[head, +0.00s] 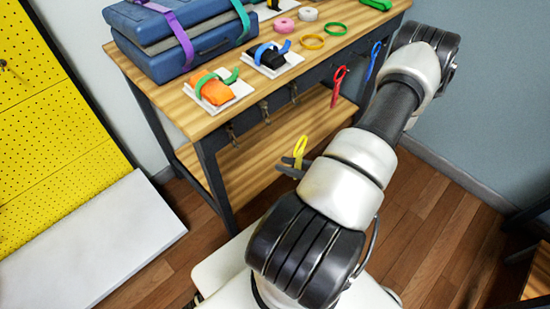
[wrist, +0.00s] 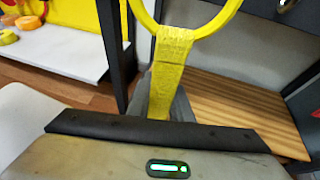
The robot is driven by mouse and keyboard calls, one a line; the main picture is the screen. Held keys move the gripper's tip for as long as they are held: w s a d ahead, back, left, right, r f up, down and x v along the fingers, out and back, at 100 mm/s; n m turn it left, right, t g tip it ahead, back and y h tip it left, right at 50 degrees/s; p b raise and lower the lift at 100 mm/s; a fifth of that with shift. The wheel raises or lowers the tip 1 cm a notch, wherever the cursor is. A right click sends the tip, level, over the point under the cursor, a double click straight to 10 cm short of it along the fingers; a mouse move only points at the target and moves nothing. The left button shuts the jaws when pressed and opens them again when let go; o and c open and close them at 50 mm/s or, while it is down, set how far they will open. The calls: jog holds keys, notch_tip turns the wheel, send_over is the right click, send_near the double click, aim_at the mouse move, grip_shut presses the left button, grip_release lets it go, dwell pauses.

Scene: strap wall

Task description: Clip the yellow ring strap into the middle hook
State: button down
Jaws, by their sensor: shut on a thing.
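The yellow ring strap (head: 300,148) stands up from my gripper (head: 293,167), in front of the bench's lower shelf. In the wrist view, its webbing (wrist: 172,75) runs down between the fingers (wrist: 164,105), which are shut on it. Its round ring at the top is partly cut off by the frame. Three bare hooks hang along the bench's front edge: a left one (head: 233,135), one further right (head: 266,114) and another beyond it (head: 293,94). The yellow strap is apart from all of them and lower in the head view.
A red strap (head: 338,83) and a blue strap (head: 374,60) hang from the bench edge to the right. The bench top (head: 185,112) holds blue cases (head: 180,48), strapped bundles and rings. A white panel (head: 95,240) and yellow pegboard (head: 35,110) stand left.

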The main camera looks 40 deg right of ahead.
jog(key=w+a+f+b, duration=0.1)
jog(key=w+f+b, duration=0.1)
jog(key=w, duration=1.1)
jog(key=shift+f+b, duration=0.35)
jog(key=shift+f, duration=0.15)
dwell(1.5)
dwell(0.6)
jog(key=c, duration=1.5)
grip_release()
jog(key=p+v, duration=0.3)
jog(key=v, duration=1.4)
jog(key=shift+s+d+f, duration=0.1)
jog(key=shift+s+d, duration=0.05)
jog(key=shift+s, duration=0.1)
